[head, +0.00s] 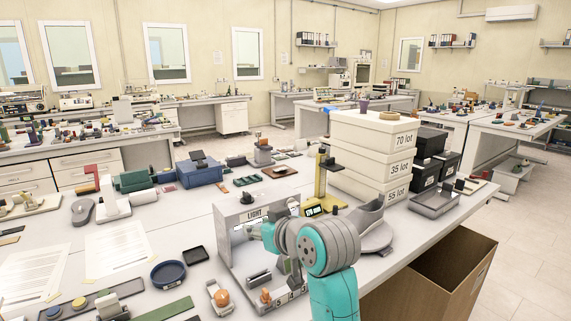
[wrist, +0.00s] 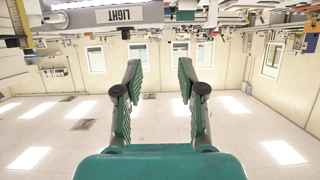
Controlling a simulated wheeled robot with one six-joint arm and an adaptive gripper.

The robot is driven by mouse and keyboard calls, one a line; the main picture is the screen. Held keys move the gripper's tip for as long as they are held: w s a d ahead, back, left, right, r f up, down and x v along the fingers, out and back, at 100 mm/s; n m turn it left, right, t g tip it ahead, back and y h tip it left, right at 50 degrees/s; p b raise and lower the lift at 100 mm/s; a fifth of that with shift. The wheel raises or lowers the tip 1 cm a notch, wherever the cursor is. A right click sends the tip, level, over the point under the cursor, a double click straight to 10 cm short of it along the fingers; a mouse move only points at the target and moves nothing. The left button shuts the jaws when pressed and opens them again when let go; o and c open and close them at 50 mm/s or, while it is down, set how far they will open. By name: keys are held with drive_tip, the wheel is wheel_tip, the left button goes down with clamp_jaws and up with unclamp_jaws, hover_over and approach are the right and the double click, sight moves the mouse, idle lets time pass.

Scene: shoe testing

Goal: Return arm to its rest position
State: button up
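My arm (head: 333,290), teal and grey, stands at the front of the white workbench (head: 140,243), its rounded joint just right of a grey box labelled LIGHT (head: 254,214). My gripper (wrist: 159,76) is open in the wrist view, with its two green-padded fingers wide apart and nothing between them. The wrist picture is upside down, with the ceiling at the bottom. The LIGHT box also shows at the top of the wrist view (wrist: 118,15). In the head view the fingers are mostly hidden among the arm and the box.
White boxes marked lot (head: 372,160) are stacked right of my arm, beside black boxes (head: 428,150). A grey tray (head: 434,204) lies near the right edge. An open cardboard box (head: 445,275) stands below that edge. Papers (head: 118,248) lie at left.

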drive_tip(key=s+d+f+m+t+h, duration=0.1)
drive_tip(key=s+d+f, duration=0.25)
drive_tip(key=f, duration=0.65)
drive_tip(key=s+d+f+m+h, duration=0.15)
drive_tip(key=d+f, duration=0.25)
drive_tip(key=f, duration=0.5)
drive_tip(key=s+d+f+m+t+h, duration=0.1)
drive_tip(key=s+d+f, duration=0.3)
drive_tip(key=s+f, duration=0.2)
drive_tip(key=s+d+f+m+h, duration=0.1)
drive_tip(key=s+d+f+m, duration=0.15)
drive_tip(key=s+f, duration=0.35)
drive_tip(key=s+d+f+t+h, duration=0.15)
drive_tip(key=s+d, duration=0.25)
drive_tip(key=s, duration=0.5)
drive_tip(key=s+d+f, duration=0.3)
drive_tip(key=s, duration=0.7)
drive_tip(key=s+d+r, duration=0.1)
drive_tip(key=s+r, duration=0.1)
drive_tip(key=s, duration=0.3)
drive_tip(key=s+d+r+h, duration=0.1)
drive_tip(key=s+r, duration=0.1)
drive_tip(key=s, duration=0.4)
drive_tip(key=s+d+r+m, duration=0.1)
drive_tip(key=s+r, duration=0.1)
drive_tip(key=s, duration=0.4)
drive_tip(key=shift+r+h, duration=0.25)
drive_tip(key=shift+h, duration=0.15)
